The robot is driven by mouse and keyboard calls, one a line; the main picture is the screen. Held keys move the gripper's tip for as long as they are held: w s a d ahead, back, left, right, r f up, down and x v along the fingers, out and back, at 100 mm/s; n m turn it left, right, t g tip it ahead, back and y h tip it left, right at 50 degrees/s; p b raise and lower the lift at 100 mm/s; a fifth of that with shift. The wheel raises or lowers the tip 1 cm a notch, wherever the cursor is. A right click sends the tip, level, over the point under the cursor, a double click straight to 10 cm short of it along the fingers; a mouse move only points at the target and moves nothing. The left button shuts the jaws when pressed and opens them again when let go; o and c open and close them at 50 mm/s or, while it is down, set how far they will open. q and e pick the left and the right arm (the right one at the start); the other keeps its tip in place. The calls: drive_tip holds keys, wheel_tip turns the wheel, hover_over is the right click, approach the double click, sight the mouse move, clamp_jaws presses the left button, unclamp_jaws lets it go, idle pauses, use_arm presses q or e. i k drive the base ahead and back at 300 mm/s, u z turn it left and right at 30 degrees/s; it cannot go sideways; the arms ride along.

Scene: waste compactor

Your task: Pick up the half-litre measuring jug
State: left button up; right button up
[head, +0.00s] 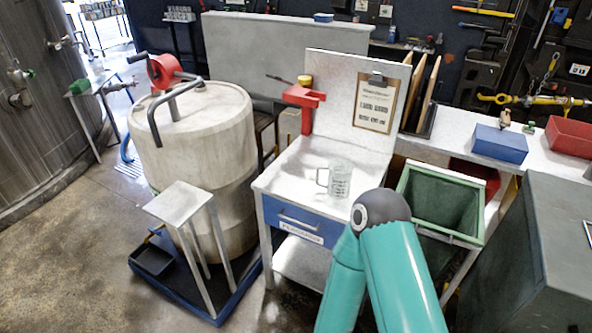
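The measuring jug (340,181) is clear, with dark markings on its side and a handle on its left. It stands upright on the white top of the small workbench (292,185), in the middle of the head view. Neither of my grippers is in view. The elbow of one of my teal arms rises in front of the bench, just below and to the right of the jug. It hides part of the bench front.
A red fixture (304,100) is at the bench's back left, and a clipboard (377,103) is on the backboard. A green bin (447,202) stands to the right. The bench top around the jug is mostly clear.

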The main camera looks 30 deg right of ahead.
sight(340, 170)
drive_tip(key=u, duration=0.05)
drive_tip(key=i, duration=0.95)
drive_tip(key=z, duration=0.55)
